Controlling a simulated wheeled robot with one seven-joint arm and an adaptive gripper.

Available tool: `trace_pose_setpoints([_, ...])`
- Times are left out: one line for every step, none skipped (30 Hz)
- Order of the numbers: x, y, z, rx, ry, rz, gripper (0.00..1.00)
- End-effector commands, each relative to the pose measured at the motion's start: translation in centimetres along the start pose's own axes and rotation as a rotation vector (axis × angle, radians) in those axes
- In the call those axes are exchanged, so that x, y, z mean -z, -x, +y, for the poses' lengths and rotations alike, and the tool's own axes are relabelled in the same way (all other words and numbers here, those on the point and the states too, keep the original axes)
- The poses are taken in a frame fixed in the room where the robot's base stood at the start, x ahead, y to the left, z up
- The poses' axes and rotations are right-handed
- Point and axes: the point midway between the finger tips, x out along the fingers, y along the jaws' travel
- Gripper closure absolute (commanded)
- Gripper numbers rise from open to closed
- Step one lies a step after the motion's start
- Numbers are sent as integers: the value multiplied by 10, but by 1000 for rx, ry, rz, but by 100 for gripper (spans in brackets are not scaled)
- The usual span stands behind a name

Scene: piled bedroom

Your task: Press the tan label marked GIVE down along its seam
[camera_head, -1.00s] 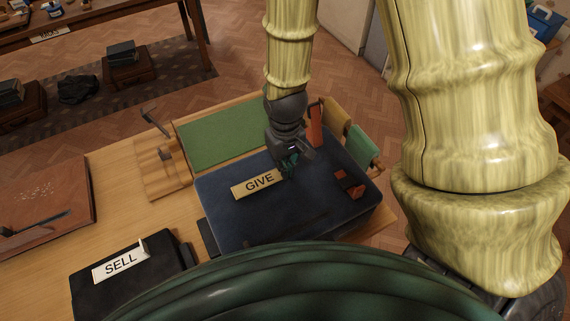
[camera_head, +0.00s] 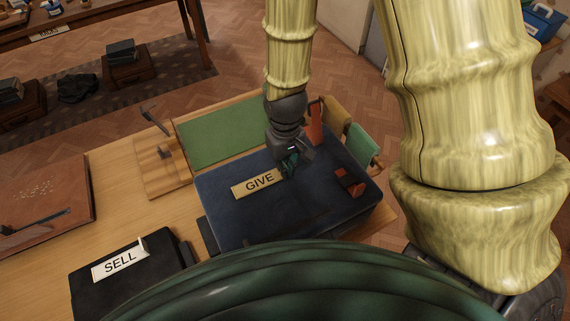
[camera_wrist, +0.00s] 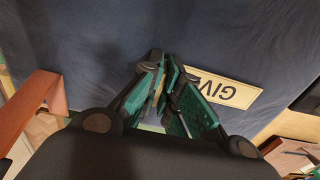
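The tan label marked GIVE (camera_head: 257,185) lies on the dark blue case (camera_head: 232,222), near its upper left part. In the wrist view the label (camera_wrist: 222,88) shows upside down, its near end partly hidden behind my gripper's green finger. My gripper (camera_head: 289,170) is at the label's right end, low over the case. In the wrist view my gripper (camera_wrist: 166,80) has its fingertips close together with nothing seen between them. I cannot tell whether the tips touch the label or the case. The seam cannot be made out.
A black case with a SELL label (camera_head: 120,262) is at the lower left. A green mat (camera_head: 220,135) and a wooden stand (camera_head: 160,170) lie beyond the blue case. An orange item (camera_head: 315,125) stands close behind my gripper.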

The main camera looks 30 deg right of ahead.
Motion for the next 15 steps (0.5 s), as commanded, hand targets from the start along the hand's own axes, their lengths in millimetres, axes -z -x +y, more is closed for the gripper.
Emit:
trace_pose_setpoints([0,0,0,0,0,0,100])
trace_pose_setpoints([0,0,0,0,0,0,100])
trace_pose_setpoints([0,0,0,0,0,0,100])
trace_pose_setpoints([0,0,0,0,0,0,100])
trace_pose_setpoints([0,0,0,0,0,0,100])
trace_pose_setpoints([0,0,0,0,0,0,100])
trace_pose_setpoints([0,0,0,0,0,0,100])
trace_pose_setpoints([0,0,0,0,0,0,100])
trace_pose_setpoints([0,0,0,0,0,0,88])
trace_pose_setpoints([0,0,0,0,0,0,83])
trace_pose_setpoints([0,0,0,0,0,0,77])
trace_pose_setpoints([0,0,0,0,0,0,70])
trace_pose_setpoints([0,0,0,0,0,0,70])
trace_pose_setpoints([0,0,0,0,0,0,70])
trace_pose_setpoints([0,0,0,0,0,0,70])
